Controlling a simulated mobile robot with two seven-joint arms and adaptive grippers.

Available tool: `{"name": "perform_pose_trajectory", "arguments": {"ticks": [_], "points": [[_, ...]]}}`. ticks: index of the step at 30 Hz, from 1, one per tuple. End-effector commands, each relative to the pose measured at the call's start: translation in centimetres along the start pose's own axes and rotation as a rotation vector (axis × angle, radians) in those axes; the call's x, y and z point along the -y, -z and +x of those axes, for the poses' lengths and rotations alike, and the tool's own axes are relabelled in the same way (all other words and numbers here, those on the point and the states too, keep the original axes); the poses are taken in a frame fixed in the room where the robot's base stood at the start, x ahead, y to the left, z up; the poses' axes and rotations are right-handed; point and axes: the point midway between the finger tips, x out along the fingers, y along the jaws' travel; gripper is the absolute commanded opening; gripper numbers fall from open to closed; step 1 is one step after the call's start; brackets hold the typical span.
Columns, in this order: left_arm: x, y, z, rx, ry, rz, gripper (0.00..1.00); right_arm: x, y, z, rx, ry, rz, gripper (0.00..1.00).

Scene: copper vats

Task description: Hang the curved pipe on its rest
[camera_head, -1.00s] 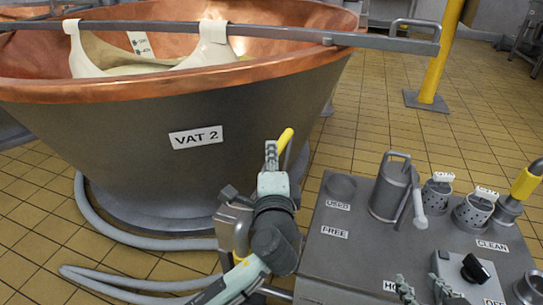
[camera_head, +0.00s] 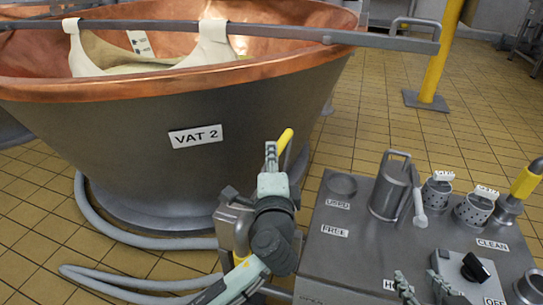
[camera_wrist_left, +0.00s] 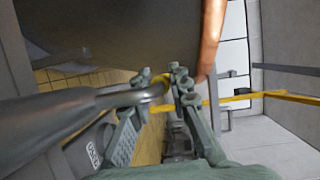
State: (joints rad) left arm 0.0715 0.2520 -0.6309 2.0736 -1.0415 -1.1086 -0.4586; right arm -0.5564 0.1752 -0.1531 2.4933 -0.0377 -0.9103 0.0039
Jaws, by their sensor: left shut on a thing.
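My left gripper (camera_head: 271,158) is shut in front of the vat. A yellow piece (camera_head: 285,139), seemingly the curved pipe's grip, sticks up past its fingertips. In the left wrist view, a thick grey curved pipe (camera_wrist_left: 60,122) comes in from the left and bends toward the left gripper (camera_wrist_left: 165,85), with some yellow between the fingers. Most of the pipe is hidden in the head view, and I cannot clearly make out its rest. My right gripper (camera_head: 422,286) is at the bottom edge, its two fingers apart with nothing visible between them.
The copper VAT 2 (camera_head: 150,150) fills the left, with a grey bar (camera_head: 290,35) across its top. A grey bench (camera_head: 340,255) at right holds a jug (camera_head: 390,188), perforated cups (camera_head: 473,211), a yellow-sleeved tool (camera_head: 526,183) and a knob box (camera_head: 465,275). A hose (camera_head: 110,228) lies on the floor.

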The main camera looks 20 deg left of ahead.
Motion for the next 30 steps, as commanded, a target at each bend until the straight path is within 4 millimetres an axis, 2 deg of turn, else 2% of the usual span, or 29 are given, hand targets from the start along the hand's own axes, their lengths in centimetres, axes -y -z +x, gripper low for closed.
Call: {"name": "perform_pose_trajectory", "arguments": {"ticks": [8, 9, 15, 25, 30], "points": [[0.1, 0.0, 0.0, 0.000, 0.003, -0.001, 0.00, 0.0, 0.0, 0.0, 0.000, 0.000, 0.000, 0.40], [0.1, 0.0, 0.0, 0.000, 0.003, -0.001, 0.21, 0.0, 0.0, 0.0, 0.000, 0.000, 0.000, 0.40], [-0.1, 0.0, 0.0, 0.000, 0.001, 0.000, 0.42, 0.0, 0.0, 0.0, 0.000, 0.000, 0.000, 0.40], [-0.6, 0.0, -0.4, -0.001, -0.009, 0.002, 0.42, 0.0, -0.1, 0.0, 0.000, 0.000, -0.001, 0.40], [-0.5, 0.1, -2.8, -0.002, -0.009, 0.000, 0.42, 0.0, 0.0, 0.0, 0.000, 0.000, -0.001, 0.40]]}}
